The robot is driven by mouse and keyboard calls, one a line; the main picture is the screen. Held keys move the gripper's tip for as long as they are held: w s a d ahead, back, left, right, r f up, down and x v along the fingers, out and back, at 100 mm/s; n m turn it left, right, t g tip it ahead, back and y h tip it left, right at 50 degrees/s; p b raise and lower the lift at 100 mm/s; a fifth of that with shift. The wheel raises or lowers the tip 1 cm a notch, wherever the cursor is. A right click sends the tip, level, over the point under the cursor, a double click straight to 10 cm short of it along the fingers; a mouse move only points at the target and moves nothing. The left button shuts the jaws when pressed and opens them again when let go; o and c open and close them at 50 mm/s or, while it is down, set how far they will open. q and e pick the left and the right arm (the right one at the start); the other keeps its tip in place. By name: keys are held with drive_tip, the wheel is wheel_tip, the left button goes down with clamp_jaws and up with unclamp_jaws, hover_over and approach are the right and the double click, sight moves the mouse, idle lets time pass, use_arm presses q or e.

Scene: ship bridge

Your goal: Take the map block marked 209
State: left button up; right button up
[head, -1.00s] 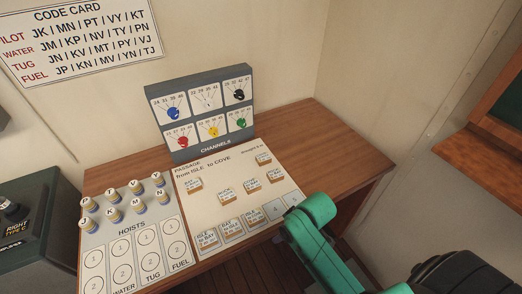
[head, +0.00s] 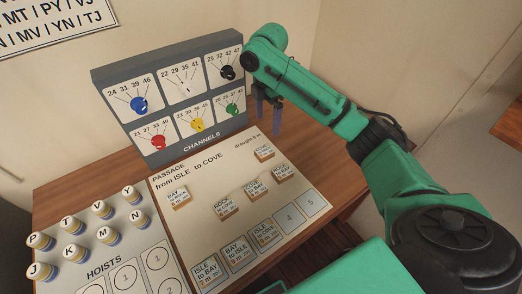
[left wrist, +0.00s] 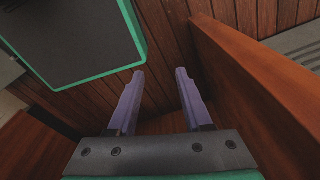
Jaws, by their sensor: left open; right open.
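Several small map blocks with white printed tops lie on the passage board (head: 205,252). Loose ones are a BAY block (head: 177,194), a ROCK block (head: 225,208), a COVE block (head: 256,190), a ROCK to BAY block (head: 283,172) and another COVE block (head: 264,153). ISLE to BAY (head: 207,272), BAY to ISLE (head: 237,251) and ISLE to COVE (head: 265,233) blocks stand in the front row. Their small numbers are too fine to read, so I cannot tell which is 209. My right gripper (head: 268,125) is open and empty, behind the far COVE block. My left gripper (left wrist: 155,72) is open and empty, away from the blocks.
The grey channels panel (head: 168,70) stands at the back, close left of my right gripper. Hoist pegs (head: 102,210) stand at the left. Wood panels (left wrist: 215,60) surround my left gripper.

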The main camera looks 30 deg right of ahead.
sight(265, 150)
drive_tip(key=f, duration=0.2)
drive_tip(key=f+p, duration=0.1)
drive_tip(key=f, duration=0.1)
drive_tip(key=s+f, duration=0.1)
drive_tip(key=shift+a+f+p, duration=0.15)
drive_tip(key=shift+f+p, duration=0.2)
drive_tip(key=shift+f, duration=0.05)
drive_tip(key=f, duration=0.2)
drive_tip(key=f+p, duration=0.1)
drive_tip(key=f, duration=0.2)
drive_tip(key=shift+w+a+f+p, duration=0.25)
drive_tip(key=shift+w+f+p, duration=0.05)
drive_tip(key=shift+w+p, duration=0.1)
drive_tip(key=shift+s+f, duration=0.1)
drive_tip(key=shift+f, duration=0.4)
drive_tip(key=c, duration=0.4)
use_arm(q)
drive_tip(key=s+r, duration=0.1)
drive_tip(key=r, duration=0.2)
drive_tip(key=shift+s+a+r, duration=0.1)
drive_tip(key=shift+s+a, duration=0.05)
drive_tip(key=shift+s, duration=0.25)
use_arm(e)
clamp_jaws()
